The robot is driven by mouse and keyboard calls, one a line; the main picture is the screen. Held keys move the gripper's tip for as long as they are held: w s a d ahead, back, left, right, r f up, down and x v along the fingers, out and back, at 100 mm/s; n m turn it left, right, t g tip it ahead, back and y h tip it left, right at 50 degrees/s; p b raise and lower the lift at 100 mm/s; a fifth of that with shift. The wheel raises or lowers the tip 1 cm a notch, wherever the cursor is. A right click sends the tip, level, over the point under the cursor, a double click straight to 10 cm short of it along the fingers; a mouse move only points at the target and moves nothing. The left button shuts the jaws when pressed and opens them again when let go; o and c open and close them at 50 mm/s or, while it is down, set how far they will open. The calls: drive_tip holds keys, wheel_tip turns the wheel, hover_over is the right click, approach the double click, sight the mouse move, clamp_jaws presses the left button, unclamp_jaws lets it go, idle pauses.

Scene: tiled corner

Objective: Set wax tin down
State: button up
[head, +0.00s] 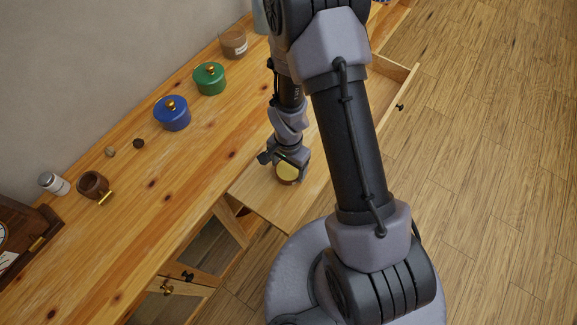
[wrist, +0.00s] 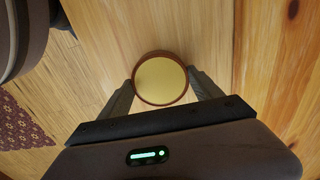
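The wax tin is a round tin with a pale yellow top and a brown side, seen in the head view (head: 287,172) and in the wrist view (wrist: 161,80). My gripper (head: 284,163) points down around it over a light wooden board (head: 262,201) that juts out from the sideboard. In the wrist view my gripper's two fingers (wrist: 162,92) press against the left and right sides of the tin. The tin is level and close to the board. I cannot tell whether its underside touches the wood, as the gripper hides part of it.
The sideboard (head: 138,182) bears a blue pot (head: 172,115), a green pot (head: 209,80), a glass jar (head: 233,43), a brown mug (head: 94,185) and a white-and-grey shaker (head: 53,183). An open drawer (head: 388,88) is partly behind my arm. A patterned rug (wrist: 20,125) shows in the wrist view.

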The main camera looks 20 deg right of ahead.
drive_tip(key=o, duration=0.4)
drive_tip(key=shift+o, duration=0.2)
drive_tip(key=shift+r, duration=0.1)
wheel_tip(320, 180, up, 20)
drive_tip(key=n+t+p, duration=0.1)
drive_tip(key=p, duration=0.3)
wheel_tip(320, 180, up, 7)
drive_tip(key=n+t, duration=0.1)
hover_over(286, 167)
drive_tip(key=s, duration=0.2)
drive_tip(key=s+a+r+n+t+y, duration=0.2)
drive_tip(key=s+a+r+n+t, duration=0.1)
drive_tip(key=s+r, duration=0.8)
wheel_tip(286, 167, up, 2)
drive_tip(key=shift+a+r+n+t, duration=0.1)
drive_tip(key=shift+a+n+t, duration=0.3)
drive_tip(key=shift+n, duration=0.3)
drive_tip(key=shift+s, duration=0.1)
